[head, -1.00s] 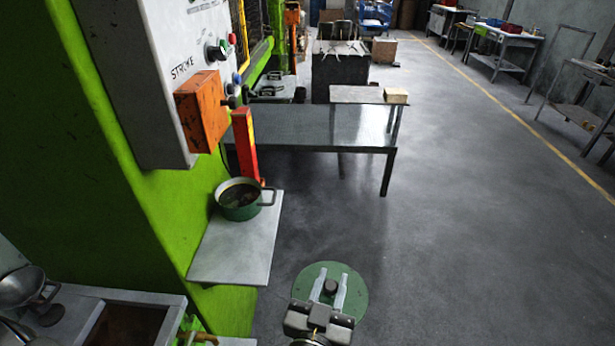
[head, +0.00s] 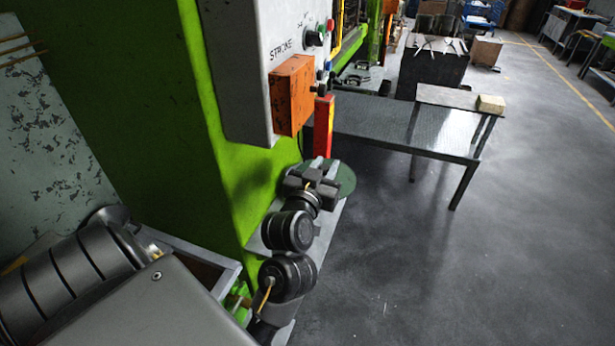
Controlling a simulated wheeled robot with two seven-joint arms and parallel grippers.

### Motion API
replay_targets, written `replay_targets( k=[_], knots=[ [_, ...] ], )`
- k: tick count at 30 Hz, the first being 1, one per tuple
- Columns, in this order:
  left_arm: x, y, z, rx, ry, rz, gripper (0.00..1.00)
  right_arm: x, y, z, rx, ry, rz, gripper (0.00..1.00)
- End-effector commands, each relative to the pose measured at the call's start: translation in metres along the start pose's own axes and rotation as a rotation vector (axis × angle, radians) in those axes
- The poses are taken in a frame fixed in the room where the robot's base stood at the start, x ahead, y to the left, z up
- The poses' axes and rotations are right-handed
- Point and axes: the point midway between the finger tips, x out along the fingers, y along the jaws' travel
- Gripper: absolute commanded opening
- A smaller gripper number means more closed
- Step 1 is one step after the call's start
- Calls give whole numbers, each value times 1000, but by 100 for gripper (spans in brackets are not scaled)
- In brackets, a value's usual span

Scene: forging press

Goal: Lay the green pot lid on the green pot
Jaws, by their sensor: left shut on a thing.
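The green pot lid (head: 346,181) shows partly at the right of my left gripper, over the small grey shelf (head: 327,228) on the green press. My left gripper (head: 320,171) is shut on the lid, and the gripper and wrist cover much of it. The green pot is hidden behind the lid and my gripper, so I cannot tell whether the lid touches it. My right gripper is not in view.
The green press body (head: 225,130) and its control box with an orange box (head: 291,95) stand close to the left. A red and yellow post (head: 323,127) is just behind the lid. A metal table (head: 400,130) stands beyond; floor at right is clear.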

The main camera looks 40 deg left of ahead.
Motion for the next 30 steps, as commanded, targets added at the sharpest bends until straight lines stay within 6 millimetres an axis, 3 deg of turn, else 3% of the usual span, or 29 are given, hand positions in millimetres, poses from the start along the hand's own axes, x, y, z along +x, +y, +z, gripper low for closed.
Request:
replay_targets(
  k=[4,13,23,30],
  knots=[
    [6,-25,-9,-7,-6,-39,0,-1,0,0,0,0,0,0],
    [19,-37,-2,0,-10,-47,0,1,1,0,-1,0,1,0],
    [91,-76,33,0,-14,-49,0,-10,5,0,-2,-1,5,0],
    [118,-89,76,-6,-13,-46,0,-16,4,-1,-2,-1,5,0]
  ],
)
